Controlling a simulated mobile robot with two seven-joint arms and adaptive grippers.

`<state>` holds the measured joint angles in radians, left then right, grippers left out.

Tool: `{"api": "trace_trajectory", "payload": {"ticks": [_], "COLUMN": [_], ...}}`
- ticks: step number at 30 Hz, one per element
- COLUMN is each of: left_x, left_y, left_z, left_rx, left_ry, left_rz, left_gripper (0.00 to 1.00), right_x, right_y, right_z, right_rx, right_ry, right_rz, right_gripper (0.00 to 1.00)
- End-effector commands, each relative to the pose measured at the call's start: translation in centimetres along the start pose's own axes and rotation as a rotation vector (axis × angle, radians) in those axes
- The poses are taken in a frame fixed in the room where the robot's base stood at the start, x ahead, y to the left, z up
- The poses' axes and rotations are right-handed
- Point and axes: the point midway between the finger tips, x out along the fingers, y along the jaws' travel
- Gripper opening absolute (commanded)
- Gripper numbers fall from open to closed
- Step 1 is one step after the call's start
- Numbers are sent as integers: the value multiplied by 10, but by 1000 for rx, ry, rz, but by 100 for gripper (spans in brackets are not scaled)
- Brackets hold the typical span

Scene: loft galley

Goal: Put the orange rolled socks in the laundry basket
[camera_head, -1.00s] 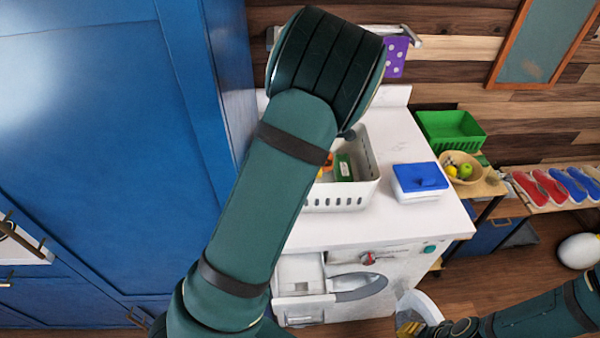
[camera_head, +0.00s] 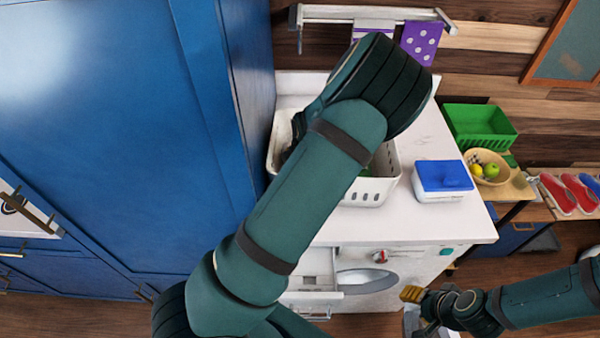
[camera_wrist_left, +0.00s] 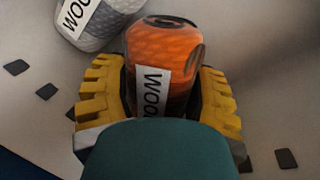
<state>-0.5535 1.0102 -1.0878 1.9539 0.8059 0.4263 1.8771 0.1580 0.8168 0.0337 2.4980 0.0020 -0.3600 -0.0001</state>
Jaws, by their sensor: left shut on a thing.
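The orange rolled socks (camera_wrist_left: 165,60), with a white label, sit between the yellow fingers of my left gripper (camera_wrist_left: 165,95), which is shut on them. In the left wrist view, a pale surface with dark slots surrounds them; it looks like the inside of the white slotted basket (camera_head: 371,192) on the white counter. A grey roll with a similar label (camera_wrist_left: 95,22) lies beside the socks. In the head view my left arm hides much of the basket, and the socks are not visible. My right gripper (camera_head: 415,312) is at the lower right; its opening is unclear.
A white box with a blue lid (camera_head: 441,180) stands right of the basket. A green basket (camera_head: 480,128) and a fruit bowl (camera_head: 488,167) are farther right. The tall blue cabinet (camera_head: 120,130) stands close on the left. A towel rail (camera_head: 370,14) runs behind.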

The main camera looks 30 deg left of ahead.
Motion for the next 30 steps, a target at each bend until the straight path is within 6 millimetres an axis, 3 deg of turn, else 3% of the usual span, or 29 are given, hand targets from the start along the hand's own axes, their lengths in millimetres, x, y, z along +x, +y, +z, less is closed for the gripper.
{"api": "trace_trajectory", "payload": {"ticks": [6,16,17,19,30], "left_x": [27,29,29,29,26], "left_y": [-7,-7,-7,-7,-7], "left_z": [-1,0,-1,0,0], "left_rx": [0,1,1,1,1], "left_ry": [0,0,0,0,-1], "left_rz": [-1,0,0,0,0], "left_gripper": [23,23,65,90,92], "right_x": [6,6,6,6,5], "right_y": [2,2,2,2,2], "right_z": [1,1,1,1,1], "right_rx": [1,1,1,1,1], "right_ry": [0,0,0,0,0], "right_rz": [1,1,1,1,1], "right_gripper": [47,47,47,47,47]}}
